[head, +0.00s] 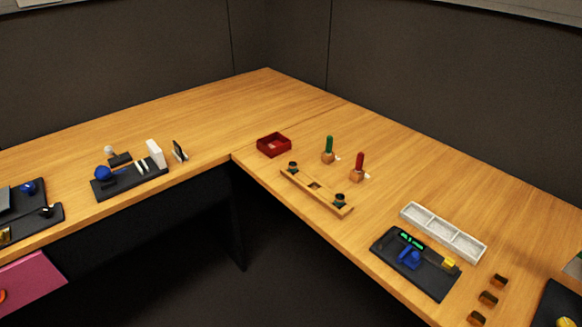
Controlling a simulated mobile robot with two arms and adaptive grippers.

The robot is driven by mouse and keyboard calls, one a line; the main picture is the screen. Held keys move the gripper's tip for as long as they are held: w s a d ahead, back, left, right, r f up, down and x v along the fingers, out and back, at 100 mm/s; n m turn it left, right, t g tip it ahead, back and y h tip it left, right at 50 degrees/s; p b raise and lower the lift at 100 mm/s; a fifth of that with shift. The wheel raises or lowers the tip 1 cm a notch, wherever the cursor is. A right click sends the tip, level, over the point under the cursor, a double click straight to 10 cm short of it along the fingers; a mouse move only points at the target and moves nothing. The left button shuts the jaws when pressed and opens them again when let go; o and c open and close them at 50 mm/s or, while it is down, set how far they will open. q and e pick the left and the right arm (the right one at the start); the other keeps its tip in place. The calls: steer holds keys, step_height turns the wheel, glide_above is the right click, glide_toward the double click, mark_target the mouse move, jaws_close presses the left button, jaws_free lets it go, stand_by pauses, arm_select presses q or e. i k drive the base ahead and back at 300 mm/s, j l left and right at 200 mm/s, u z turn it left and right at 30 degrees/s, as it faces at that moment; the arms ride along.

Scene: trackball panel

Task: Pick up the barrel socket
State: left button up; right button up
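I cannot tell for certain which small part is the barrel socket. A dark panel (431,280) on the right desk carries green pieces (411,241), a blue part (409,259) and a yellow block (449,262). Another dark panel (131,184) on the left desk carries a blue ball-like part (103,173) and an upright white block (156,154). Several small dark-and-orange blocks (488,298) lie near the right desk's front edge. Neither of my grippers is in view.
A pale tray with compartments (443,232) lies behind the right panel. A red box (274,145), a green-handled tool (329,149), a red-handled tool (359,167) and a wooden rack (315,192) stand near the corner. The desk (245,105) is clear at the back.

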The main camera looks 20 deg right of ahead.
mark_target(292, 166)
steer(key=i+j+z, duration=0.25)
steer(key=i, duration=0.2)
steer(key=i+j+z, duration=0.25)
steer(key=i, duration=0.2)
